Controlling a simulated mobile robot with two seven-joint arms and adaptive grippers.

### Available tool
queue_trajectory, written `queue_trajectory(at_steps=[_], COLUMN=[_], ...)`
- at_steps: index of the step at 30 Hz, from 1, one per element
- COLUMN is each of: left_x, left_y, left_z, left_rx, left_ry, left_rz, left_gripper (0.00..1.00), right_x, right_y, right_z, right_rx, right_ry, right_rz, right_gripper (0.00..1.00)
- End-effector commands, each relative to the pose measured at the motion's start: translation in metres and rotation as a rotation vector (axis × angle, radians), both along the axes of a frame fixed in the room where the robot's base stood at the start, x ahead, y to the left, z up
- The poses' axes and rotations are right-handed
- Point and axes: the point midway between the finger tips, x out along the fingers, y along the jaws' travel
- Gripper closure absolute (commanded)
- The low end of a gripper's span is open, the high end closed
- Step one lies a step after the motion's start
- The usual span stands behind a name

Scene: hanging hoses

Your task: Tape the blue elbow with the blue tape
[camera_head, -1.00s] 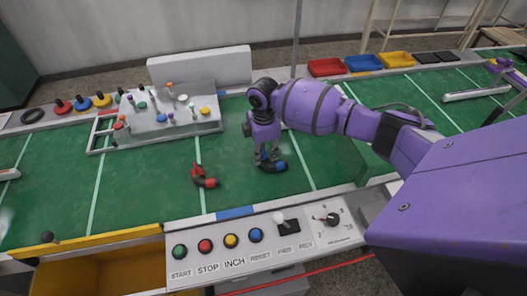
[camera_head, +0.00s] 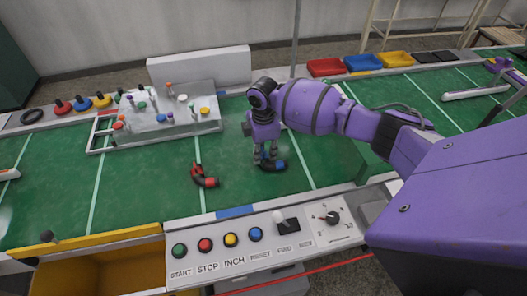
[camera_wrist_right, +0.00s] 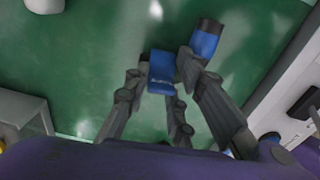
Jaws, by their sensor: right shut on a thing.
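The blue elbow (camera_head: 279,165), a dark curved piece with a blue band, is at the fingertips of my right gripper (camera_head: 266,160), low over the green belt or touching it. My right gripper is shut on it and points down. In the right wrist view, a dark end with a blue band (camera_wrist_right: 204,42) shows beside the right gripper (camera_wrist_right: 160,92), and a blue patch (camera_wrist_right: 160,72) lies between its fingers. A blue disc with a dark knob (camera_head: 82,104) stands at the back left; I cannot tell whether it is the blue tape. My left gripper is out of view.
A red elbow (camera_head: 204,176) lies left of my right gripper. A grey board with coloured pegs (camera_head: 165,116) stands behind it. The button panel (camera_head: 265,237) and a yellow bin (camera_head: 100,240) border the front. Red, blue and yellow trays (camera_head: 362,63) line the back right.

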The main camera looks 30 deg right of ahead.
Motion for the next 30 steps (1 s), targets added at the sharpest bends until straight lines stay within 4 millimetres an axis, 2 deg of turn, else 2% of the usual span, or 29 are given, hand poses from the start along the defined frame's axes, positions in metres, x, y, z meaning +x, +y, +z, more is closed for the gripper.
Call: queue_trajectory(at_steps=[1, 11, 12, 16, 30], left_x=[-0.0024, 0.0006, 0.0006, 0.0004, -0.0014], left_y=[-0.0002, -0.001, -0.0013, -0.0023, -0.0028], left_z=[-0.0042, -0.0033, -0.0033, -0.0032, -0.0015], left_rx=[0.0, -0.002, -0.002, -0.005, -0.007], left_ry=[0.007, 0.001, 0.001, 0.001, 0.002], left_rz=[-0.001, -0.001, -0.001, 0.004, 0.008], left_gripper=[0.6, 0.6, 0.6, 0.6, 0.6], right_x=[-0.0135, -0.0141, -0.0142, -0.0142, -0.0119], right_y=[0.0023, 0.0026, 0.0027, 0.0028, 0.0022], right_z=[-0.0223, -0.0233, -0.0233, -0.0232, -0.016], right_rx=[0.001, 0.003, 0.004, 0.004, 0.001], right_ry=[0.032, 0.034, 0.035, 0.035, 0.028], right_rz=[0.002, 0.001, 0.001, 0.001, 0.003], right_gripper=[1.0, 1.0, 0.71, 0.54, 0.54])
